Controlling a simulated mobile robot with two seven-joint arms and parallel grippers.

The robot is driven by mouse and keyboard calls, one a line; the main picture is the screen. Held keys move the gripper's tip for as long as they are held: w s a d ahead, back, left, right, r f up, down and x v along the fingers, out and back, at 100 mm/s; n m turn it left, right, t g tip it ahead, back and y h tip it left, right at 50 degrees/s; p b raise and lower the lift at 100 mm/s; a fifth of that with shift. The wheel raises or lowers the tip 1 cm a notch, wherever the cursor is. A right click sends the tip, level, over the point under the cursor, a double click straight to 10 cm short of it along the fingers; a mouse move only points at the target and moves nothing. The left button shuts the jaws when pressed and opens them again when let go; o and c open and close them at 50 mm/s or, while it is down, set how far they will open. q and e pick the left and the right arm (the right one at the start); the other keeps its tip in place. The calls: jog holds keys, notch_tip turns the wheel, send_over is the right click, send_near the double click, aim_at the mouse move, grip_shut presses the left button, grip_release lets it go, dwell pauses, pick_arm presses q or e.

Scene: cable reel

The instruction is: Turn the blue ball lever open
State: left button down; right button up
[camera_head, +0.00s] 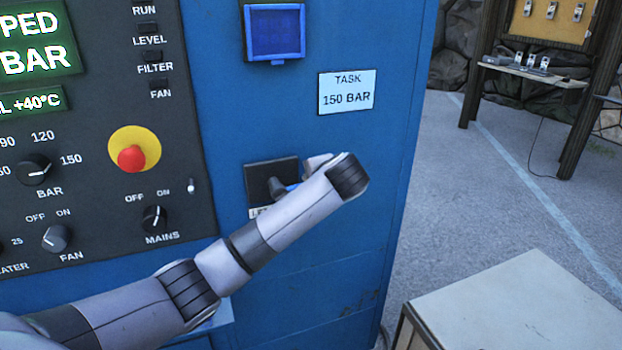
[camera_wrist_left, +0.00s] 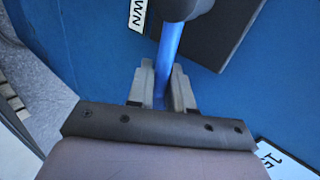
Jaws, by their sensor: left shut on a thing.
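The blue lever (camera_wrist_left: 170,44) runs down from a dark round hub (camera_wrist_left: 183,6) in the left wrist view. My left gripper (camera_wrist_left: 162,82) is shut on the lever, with one finger on each side of it. In the head view a small blue piece of the lever (camera_head: 293,187) shows beside the dark hub, in front of a black plate (camera_head: 258,178) on the blue cabinet. My left wrist hides most of the lever and the gripper there. My right gripper is not in view.
A dark control panel (camera_head: 100,215) with knobs and a red stop button (camera_head: 131,158) lies left of the lever. A white sign (camera_head: 346,92) reads "TASK 150 BAR". A pale table top (camera_head: 520,310) stands at the lower right. Floor (camera_head: 480,190) is open right of the cabinet.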

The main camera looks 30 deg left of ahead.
pick_arm(q)
jog(key=shift+a+f, duration=0.1)
jog(key=shift+f, duration=0.2)
dwell(0.4)
jog(key=c, duration=1.2)
grip_release()
jog(key=v, duration=0.7)
jog(key=shift+b, duration=0.4)
jog(key=shift+w, duration=0.1)
